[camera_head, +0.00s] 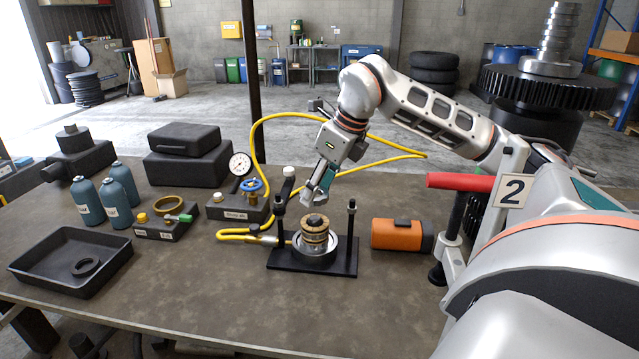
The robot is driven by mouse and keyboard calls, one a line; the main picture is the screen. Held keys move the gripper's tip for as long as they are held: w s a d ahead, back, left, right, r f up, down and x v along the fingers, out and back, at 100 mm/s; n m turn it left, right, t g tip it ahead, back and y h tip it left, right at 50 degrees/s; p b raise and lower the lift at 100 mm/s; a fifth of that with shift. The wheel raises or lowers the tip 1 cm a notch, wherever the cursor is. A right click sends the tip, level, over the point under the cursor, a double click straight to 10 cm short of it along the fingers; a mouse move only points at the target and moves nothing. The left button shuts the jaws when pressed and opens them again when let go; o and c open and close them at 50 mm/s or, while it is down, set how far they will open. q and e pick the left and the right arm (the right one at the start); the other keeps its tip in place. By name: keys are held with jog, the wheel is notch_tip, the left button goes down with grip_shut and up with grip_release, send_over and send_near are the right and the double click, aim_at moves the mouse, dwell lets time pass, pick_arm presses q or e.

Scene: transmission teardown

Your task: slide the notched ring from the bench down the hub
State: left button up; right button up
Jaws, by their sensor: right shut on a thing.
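The hub (315,239) stands upright on a black fixture plate (283,260), with stacked brass and dark rings around it and a silver ring at its base. My right gripper (315,205) reaches down from the upper right to just above the hub's top. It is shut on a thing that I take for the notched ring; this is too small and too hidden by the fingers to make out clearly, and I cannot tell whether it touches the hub. My left gripper is not in view.
Two black posts (351,224) flank the hub. A yellow hose (251,140) loops behind it. An orange-and-black object (397,235) lies to its right. A black tray (50,283) holding a dark ring (86,267) is at left. The bench front is clear.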

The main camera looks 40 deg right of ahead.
aim_at(319, 220)
jog(key=shift+s+a+f, duration=0.1)
jog(key=shift+f, duration=1.35)
jog(key=shift+f+b, duration=0.5)
jog(key=shift+b, duration=0.05)
jog(key=shift+f, duration=0.3)
jog(key=shift+f+b, duration=0.35)
jog(key=shift+f, duration=0.25)
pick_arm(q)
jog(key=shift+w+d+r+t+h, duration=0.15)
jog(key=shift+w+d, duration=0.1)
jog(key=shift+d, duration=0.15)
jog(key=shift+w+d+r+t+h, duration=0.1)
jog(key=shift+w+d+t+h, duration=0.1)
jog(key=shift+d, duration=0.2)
pick_arm(e)
jog(key=shift+f, duration=0.1)
